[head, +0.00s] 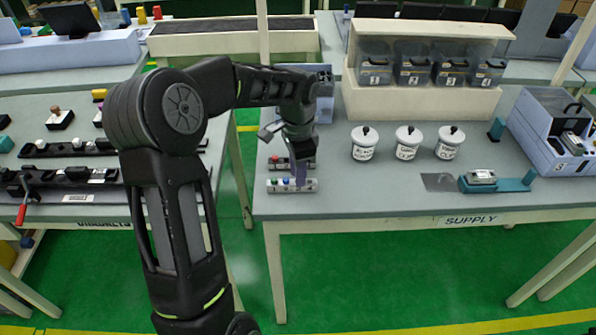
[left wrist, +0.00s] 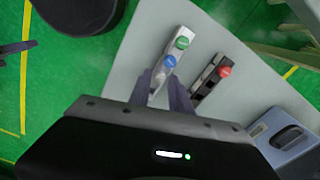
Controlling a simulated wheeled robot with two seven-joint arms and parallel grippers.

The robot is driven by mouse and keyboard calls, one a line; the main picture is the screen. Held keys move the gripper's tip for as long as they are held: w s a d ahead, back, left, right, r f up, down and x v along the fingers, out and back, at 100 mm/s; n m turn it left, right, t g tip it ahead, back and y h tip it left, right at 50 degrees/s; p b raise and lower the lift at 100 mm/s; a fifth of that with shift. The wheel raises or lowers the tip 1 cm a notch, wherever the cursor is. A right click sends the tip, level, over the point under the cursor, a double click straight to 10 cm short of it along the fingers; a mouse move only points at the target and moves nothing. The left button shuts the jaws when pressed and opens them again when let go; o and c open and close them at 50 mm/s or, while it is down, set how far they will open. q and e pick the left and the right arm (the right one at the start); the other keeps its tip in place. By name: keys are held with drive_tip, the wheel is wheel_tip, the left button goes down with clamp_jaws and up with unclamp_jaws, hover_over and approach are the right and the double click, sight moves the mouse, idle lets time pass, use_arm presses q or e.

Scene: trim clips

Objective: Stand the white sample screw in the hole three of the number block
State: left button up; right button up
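The number block, a pale grey bar (head: 308,188), lies near the left edge of the supply table. It also shows in the left wrist view (left wrist: 188,32). A green screw (left wrist: 182,42) and a blue screw (left wrist: 169,62) stand in it. My left gripper (head: 300,180) points down over the block, right of the blue screw. In the left wrist view its two fingers (left wrist: 160,80) are a little apart, with pale surface between them. I cannot make out a white screw there; the fingers and the pale block hide that spot. My right gripper is in neither view.
A dark block with a red screw (left wrist: 225,71) lies just behind the number block. Three white lidded jars (head: 407,143), a teal fixture (head: 505,184) and a blue-grey bin (head: 545,130) stand to the right. The table front is clear between.

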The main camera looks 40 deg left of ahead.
use_arm(q)
drive_tip(key=shift+o, duration=1.3)
wheel_tip(320, 180, up, 8)
drive_tip(key=b, duration=0.1)
drive_tip(key=shift+f, duration=0.1)
